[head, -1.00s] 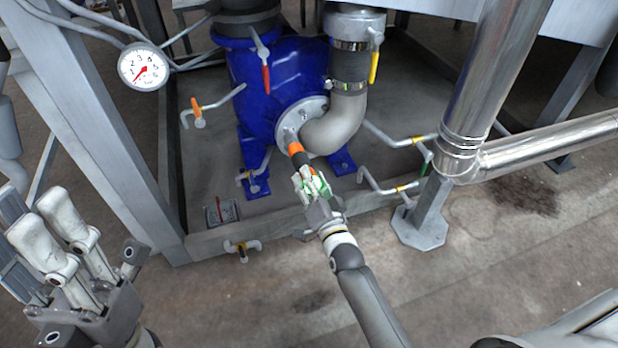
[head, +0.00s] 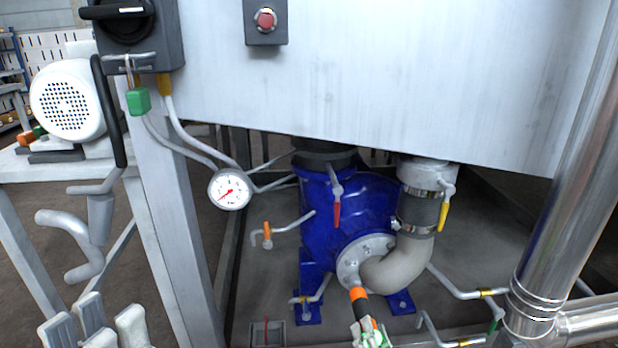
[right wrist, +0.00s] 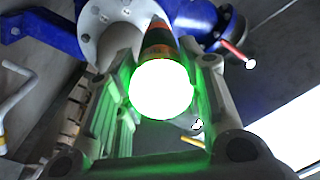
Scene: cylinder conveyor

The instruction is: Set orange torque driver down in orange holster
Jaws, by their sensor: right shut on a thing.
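The orange torque driver (head: 359,300), with orange and black bands, points at the grey flange of the blue pump. I cannot tell whether its tip touches the flange. My right gripper (head: 372,338) is shut on the driver at the bottom edge of the head view. In the right wrist view the driver (right wrist: 160,45) sits between the fingers of my right gripper (right wrist: 158,95), and a white glare covers its near end. My left gripper (head: 95,325) is low at the left, fingers apart and empty, partly cut off. I cannot make out the orange holster for certain.
A bench (head: 20,170) at the far left bears a white motor (head: 68,100) and small orange (head: 26,138) and green blocks. A gauge (head: 230,190), the frame post, the pump (head: 330,215), thin valve pipes and a large metal pipe (head: 560,180) crowd the space.

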